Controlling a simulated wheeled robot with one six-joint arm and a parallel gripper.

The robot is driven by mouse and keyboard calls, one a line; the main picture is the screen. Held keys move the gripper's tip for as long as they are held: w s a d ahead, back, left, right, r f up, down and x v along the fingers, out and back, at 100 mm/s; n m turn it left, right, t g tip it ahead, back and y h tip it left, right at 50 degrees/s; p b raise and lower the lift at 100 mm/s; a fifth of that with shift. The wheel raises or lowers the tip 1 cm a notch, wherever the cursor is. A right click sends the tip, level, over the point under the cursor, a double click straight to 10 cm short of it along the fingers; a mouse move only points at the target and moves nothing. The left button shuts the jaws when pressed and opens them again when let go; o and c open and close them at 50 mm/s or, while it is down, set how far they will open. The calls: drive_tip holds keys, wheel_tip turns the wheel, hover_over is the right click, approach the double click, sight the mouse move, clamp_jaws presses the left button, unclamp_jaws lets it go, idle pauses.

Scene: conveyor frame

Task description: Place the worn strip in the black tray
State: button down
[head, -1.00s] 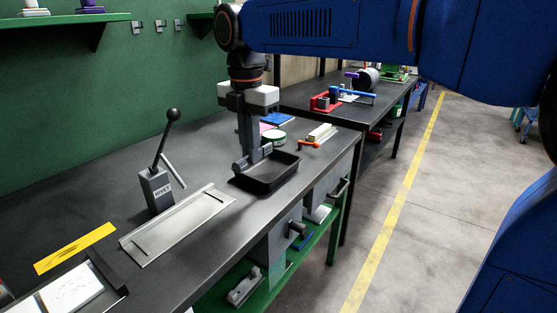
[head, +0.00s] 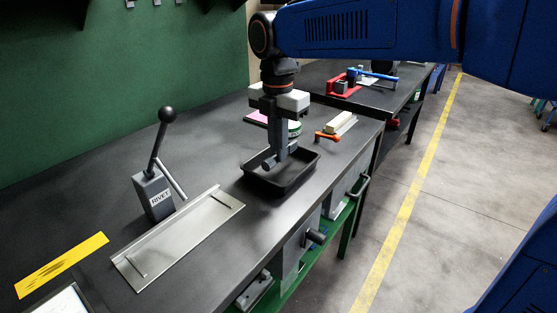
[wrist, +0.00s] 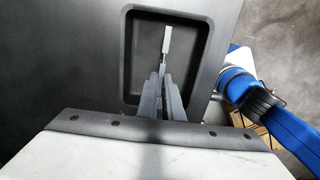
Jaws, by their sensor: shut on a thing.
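The black tray (head: 272,187) sits on the dark bench top, and its rim (wrist: 128,60) frames the gripper in the wrist view. My gripper (head: 277,160) points down over the tray, its fingertips at about the tray's opening. In the wrist view, my gripper (wrist: 162,78) is shut on a slim pale grey piece (wrist: 166,40), which seems to be the worn strip. The piece sticks out past the fingertips, over the tray's inside. I cannot tell whether it touches the tray floor. Its held end is hidden by the fingers.
A rivet press with a lever (head: 154,193) and a metal plate (head: 180,238) stand left of the tray. A yellow strip (head: 62,264) lies further left. An orange-handled clamp (head: 327,137) and a pale block (head: 340,123) are behind right.

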drive_tip(key=shift+f, duration=1.75)
drive_tip(key=shift+f, duration=0.15)
drive_tip(key=c, duration=1.9)
unclamp_jaws()
wheel_tip(320, 180, up, 12)
drive_tip(key=shift+r, duration=0.2)
